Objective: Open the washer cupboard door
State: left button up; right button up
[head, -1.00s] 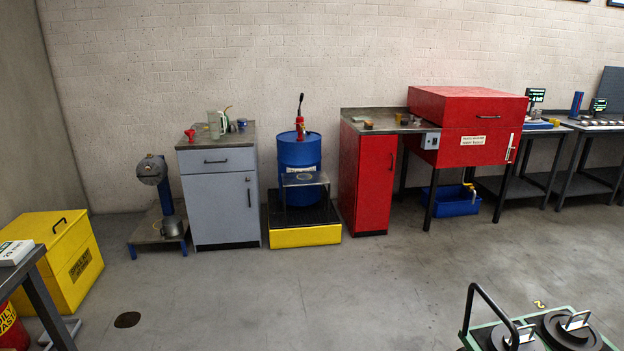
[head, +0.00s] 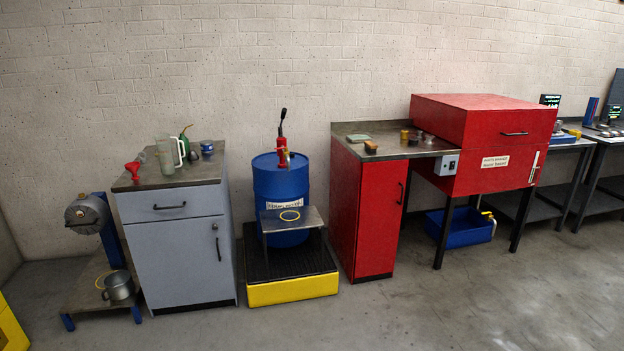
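The red cupboard (head: 341,215) stands under the left end of the washer's dark worktop, against the back wall. Its front door (head: 378,225) is shut, with a dark vertical handle (head: 401,193) near the upper right edge. The red washer box (head: 465,125) sits to its right, with a label on its front too small to read surely. Neither of my grippers is in view.
A blue drum (head: 281,185) on a yellow-fronted spill tray (head: 293,291) stands left of the red cupboard. A grey cabinet (head: 180,255) is further left. A blue bin (head: 460,227) sits under the washer. The floor (head: 400,315) in front is clear.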

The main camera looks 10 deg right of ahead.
aim_at(382, 188)
jog(key=i+l+z, duration=0.1)
jog(key=i, duration=0.4)
jog(key=i+l+z, duration=0.1)
jog(key=i, duration=0.4)
jog(key=i+l, duration=0.2)
jog(key=i, duration=0.3)
jog(key=z, duration=0.05)
